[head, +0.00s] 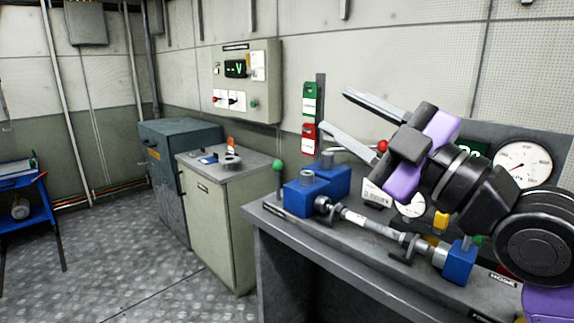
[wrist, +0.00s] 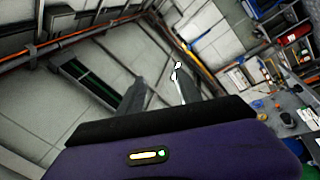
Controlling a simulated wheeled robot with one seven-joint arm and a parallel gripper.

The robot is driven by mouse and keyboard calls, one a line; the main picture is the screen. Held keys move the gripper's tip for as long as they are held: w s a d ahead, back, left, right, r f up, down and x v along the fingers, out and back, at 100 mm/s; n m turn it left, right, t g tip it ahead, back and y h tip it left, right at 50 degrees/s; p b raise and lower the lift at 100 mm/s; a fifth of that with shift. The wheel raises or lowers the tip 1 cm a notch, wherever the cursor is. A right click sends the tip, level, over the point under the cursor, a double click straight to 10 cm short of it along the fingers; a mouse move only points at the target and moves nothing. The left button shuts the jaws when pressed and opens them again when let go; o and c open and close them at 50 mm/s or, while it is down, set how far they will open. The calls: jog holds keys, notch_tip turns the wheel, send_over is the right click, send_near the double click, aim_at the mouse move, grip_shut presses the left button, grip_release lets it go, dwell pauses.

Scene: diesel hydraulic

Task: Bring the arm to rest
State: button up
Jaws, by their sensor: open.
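My gripper (head: 347,120) is raised above the grey workbench (head: 262,222) on the right of the head view. Its two long fingers stand apart, point up and to the left, and hold nothing. In the wrist view my gripper (wrist: 160,95) faces the upper walls and ceiling, with clear space between its fingers. My arm folds back to the lower right and covers part of the bench and the panel behind it.
On the bench sit blue blocks (head: 305,198) joined by a metal rod (head: 370,224), a green-knobbed lever (head: 278,167) and a pressure gauge (head: 522,163). A pale cabinet (head: 222,222) stands to the left. A control box (head: 247,82) hangs on the wall.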

jog(key=s+d+f+m+t+h+p, duration=0.2)
jog(key=s+d+f+m+t+h, duration=0.3)
jog(key=f+m+h, duration=0.45)
jog(key=s+d+f+m+t+h+p, duration=0.25)
jog(key=s+d+f+m+h, duration=0.4)
jog(key=m, duration=0.65)
jog(key=s+f+n+g+p, duration=0.1)
jog(key=s+f+g, duration=0.2)
jog(key=s+f, duration=0.3)
jog(key=s+f+g+y+p, duration=0.1)
jog(key=s+f, duration=0.5)
jog(key=s, duration=0.7)
jog(key=s+f+n+g+p, duration=0.1)
jog(key=s+f+g, duration=0.3)
jog(key=s, duration=0.6)
notch_tip(320, 180, down, 3)
jog(key=shift+s+r+n+g+y+p, duration=0.25)
jog(key=shift+n+g+y+p, duration=0.1)
jog(key=shift+p, duration=0.3)
